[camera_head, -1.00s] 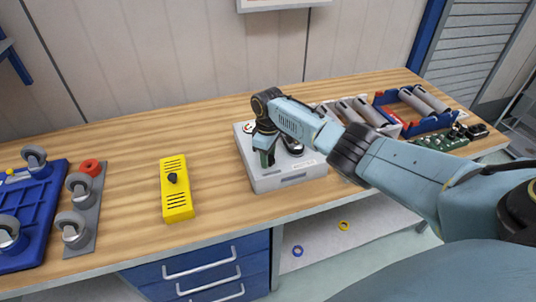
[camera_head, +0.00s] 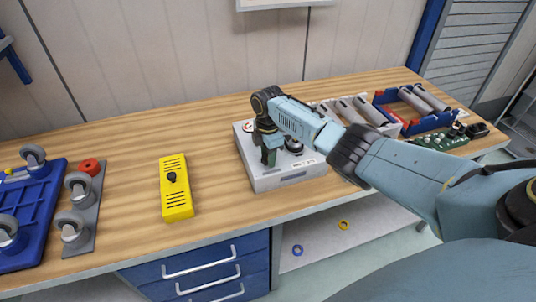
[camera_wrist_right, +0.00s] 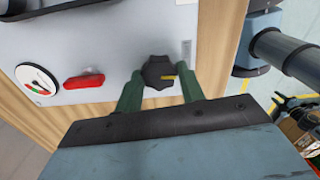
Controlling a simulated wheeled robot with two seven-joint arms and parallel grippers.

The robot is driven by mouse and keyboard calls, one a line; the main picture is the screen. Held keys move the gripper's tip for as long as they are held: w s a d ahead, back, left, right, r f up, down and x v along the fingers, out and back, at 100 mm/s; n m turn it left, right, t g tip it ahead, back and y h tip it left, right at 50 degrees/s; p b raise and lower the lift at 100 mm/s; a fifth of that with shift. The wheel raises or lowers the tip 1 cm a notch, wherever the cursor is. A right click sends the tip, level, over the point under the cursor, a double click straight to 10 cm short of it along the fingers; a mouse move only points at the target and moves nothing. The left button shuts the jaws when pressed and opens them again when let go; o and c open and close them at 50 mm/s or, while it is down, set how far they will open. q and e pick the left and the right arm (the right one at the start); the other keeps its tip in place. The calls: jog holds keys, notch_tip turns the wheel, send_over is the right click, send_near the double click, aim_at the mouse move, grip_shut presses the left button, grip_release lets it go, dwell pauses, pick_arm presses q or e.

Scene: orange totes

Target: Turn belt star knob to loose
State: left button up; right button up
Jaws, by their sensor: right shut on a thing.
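The belt star knob (camera_wrist_right: 157,70) is black and lobed, with a yellow mark pointing right in the wrist view. It sits on the pale top face of a grey box (camera_head: 286,183) on the bench. My right gripper (camera_wrist_right: 161,86) is shut on the knob, with one green finger on each side of it. In the head view, my right gripper (camera_head: 268,157) reaches down onto the box top and hides the knob. My left gripper is out of view.
A dial gauge (camera_wrist_right: 37,80) and a red handle (camera_wrist_right: 84,81) are on the same face. A yellow box (camera_head: 177,200) stands left, beyond clear bench. Blue bin (camera_head: 449,122) and grey rollers (camera_head: 368,112) are right; a blue tray (camera_head: 28,238) is far left.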

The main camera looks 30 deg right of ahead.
jog(key=shift+w+r+n, duration=0.1)
jog(key=shift+n, duration=0.5)
jog(key=o, duration=1)
notch_tip(320, 180, up, 13)
jog(key=shift+r, duration=0.15)
dwell(0.3)
